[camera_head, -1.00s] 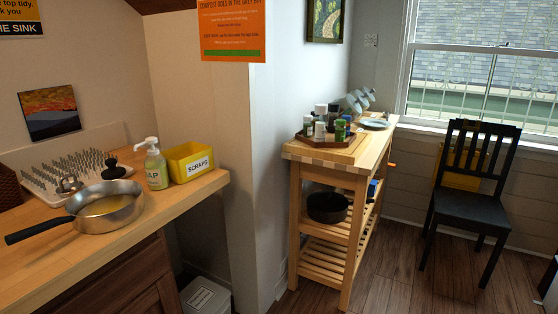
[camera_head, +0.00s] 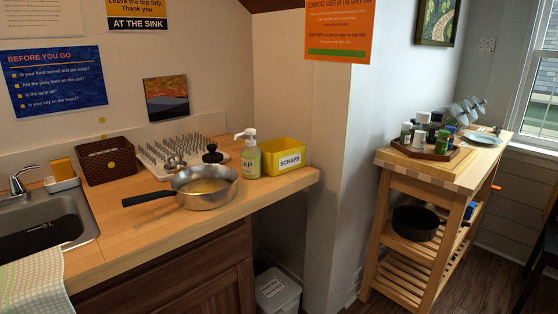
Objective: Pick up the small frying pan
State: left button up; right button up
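A small steel frying pan (camera_head: 207,194) with a long black handle (camera_head: 148,198) sits on the wooden counter (camera_head: 120,222), near its front edge. The handle points left, toward the sink. Something yellowish shows on the inside bottom of the pan. A second, dark pan or pot (camera_head: 416,222) sits on the middle shelf of the wooden cart at the right. Neither of my grippers shows in the head view.
A drying rack (camera_head: 160,150), a black-knobbed lid (camera_head: 212,154), a soap bottle (camera_head: 250,158) and a yellow scraps box (camera_head: 284,158) stand behind and right of the pan. A woven basket (camera_head: 105,160) and the sink (camera_head: 45,225) are left. The counter left of the pan is clear.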

aim_at(207, 187)
jog(key=u, duration=1.25)
jog(key=i, duration=0.35)
jog(key=z, duration=0.05)
